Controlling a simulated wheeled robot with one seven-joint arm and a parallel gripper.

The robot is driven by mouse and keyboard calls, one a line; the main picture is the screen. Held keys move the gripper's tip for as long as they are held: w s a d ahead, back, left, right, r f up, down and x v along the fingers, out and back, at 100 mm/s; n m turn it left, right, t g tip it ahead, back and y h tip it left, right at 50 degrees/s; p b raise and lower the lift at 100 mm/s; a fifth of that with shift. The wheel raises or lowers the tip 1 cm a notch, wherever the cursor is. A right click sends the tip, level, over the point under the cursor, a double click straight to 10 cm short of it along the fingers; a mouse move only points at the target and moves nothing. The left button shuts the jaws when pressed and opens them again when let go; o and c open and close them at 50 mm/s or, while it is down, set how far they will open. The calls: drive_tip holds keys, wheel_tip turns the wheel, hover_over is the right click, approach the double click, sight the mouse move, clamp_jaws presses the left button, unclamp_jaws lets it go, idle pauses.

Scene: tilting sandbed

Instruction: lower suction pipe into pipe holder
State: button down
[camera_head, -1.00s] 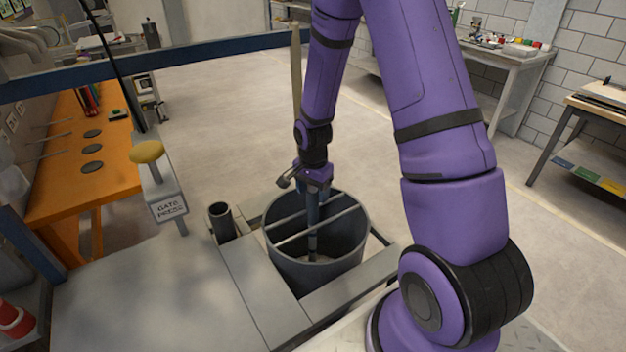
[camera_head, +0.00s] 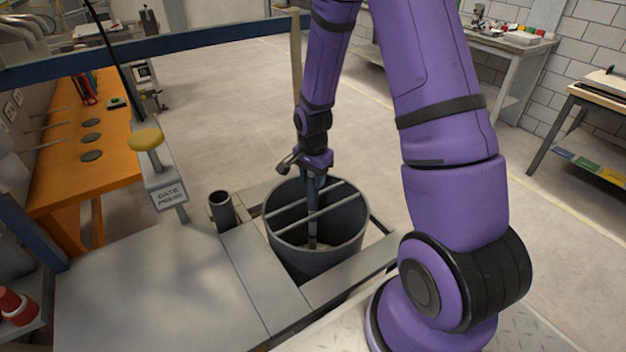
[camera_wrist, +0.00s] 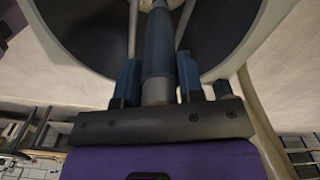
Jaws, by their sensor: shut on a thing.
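My gripper (camera_head: 315,183) hangs at the far rim of a dark round tub and is shut on the suction pipe (camera_head: 312,228). In the wrist view, my gripper's two blue-padded fingers (camera_wrist: 159,72) stand on either side of the pipe's blue sleeve (camera_wrist: 159,35). A short dark open tube (camera_head: 222,211), which looks like the pipe holder, stands left of the tub. The pipe is apart from it.
The tub (camera_head: 318,255) has two thin bars across its mouth, close to the pipe. A pale hose (camera_head: 296,75) rises behind my gripper. The grey deck (camera_head: 150,290) at front left is clear.

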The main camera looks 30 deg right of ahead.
drive_tip(key=shift+r, duration=6.45)
wheel_tip(320, 180, up, 14)
drive_tip(key=shift+r, duration=0.1)
wheel_tip(320, 180, up, 14)
